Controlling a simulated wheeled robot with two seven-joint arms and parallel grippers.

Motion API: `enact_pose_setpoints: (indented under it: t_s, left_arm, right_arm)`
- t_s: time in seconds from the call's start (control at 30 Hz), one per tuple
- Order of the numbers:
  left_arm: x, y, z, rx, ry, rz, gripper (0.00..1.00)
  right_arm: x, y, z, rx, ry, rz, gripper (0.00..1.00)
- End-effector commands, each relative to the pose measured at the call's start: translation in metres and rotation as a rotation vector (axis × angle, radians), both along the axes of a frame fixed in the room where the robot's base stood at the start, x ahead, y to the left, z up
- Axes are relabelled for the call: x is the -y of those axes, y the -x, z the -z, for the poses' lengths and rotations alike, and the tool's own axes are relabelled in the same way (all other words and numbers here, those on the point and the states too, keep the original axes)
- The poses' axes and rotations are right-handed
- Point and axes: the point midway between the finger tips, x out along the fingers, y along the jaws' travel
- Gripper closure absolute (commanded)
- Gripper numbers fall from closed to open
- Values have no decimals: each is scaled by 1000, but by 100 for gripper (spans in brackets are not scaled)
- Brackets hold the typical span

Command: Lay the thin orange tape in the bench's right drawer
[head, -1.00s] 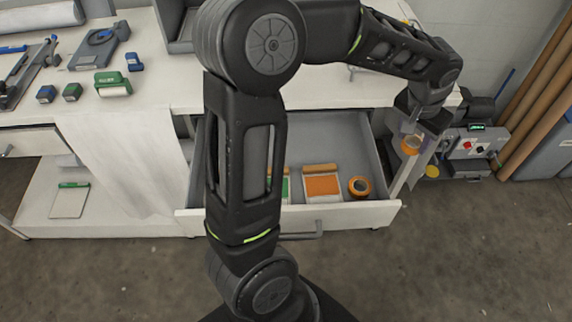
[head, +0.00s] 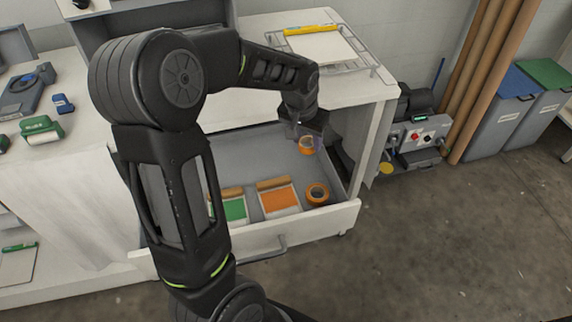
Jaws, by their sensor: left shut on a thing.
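My left gripper (head: 305,137) is shut on a thin orange tape (head: 306,146), a small roll. It holds the tape over the back right part of the open right drawer (head: 300,228), near its right wall. I cannot tell how high above the drawer floor the tape hangs. A second, thicker-looking orange roll (head: 317,194) lies in the drawer's front right corner. My right gripper is not in view.
The drawer also holds an orange-and-white pad (head: 280,200) and a green pad (head: 236,209), partly behind my arm. The grey floor between the held tape and the pads is clear. A wire rack (head: 325,48) stands on the bench.

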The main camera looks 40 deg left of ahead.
Motion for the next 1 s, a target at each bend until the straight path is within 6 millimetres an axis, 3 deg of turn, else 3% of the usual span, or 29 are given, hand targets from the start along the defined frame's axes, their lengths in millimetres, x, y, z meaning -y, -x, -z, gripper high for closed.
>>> enact_pose_setpoints:
  t_s: [0.23, 0.63, 0.9, 1.0]
  left_arm:
    - [0, 1, 43, -5, 1, -1, 94]
    - [0, 0, 51, -1, -1, -1, 94]
    - [0, 1, 84, -4, 1, -1, 94]
    - [0, 1, 87, -1, 0, -1, 94]
  right_arm:
    - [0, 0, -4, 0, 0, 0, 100]
    - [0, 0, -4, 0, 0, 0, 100]
    - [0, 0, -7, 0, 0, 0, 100]
    - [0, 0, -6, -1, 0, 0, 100]
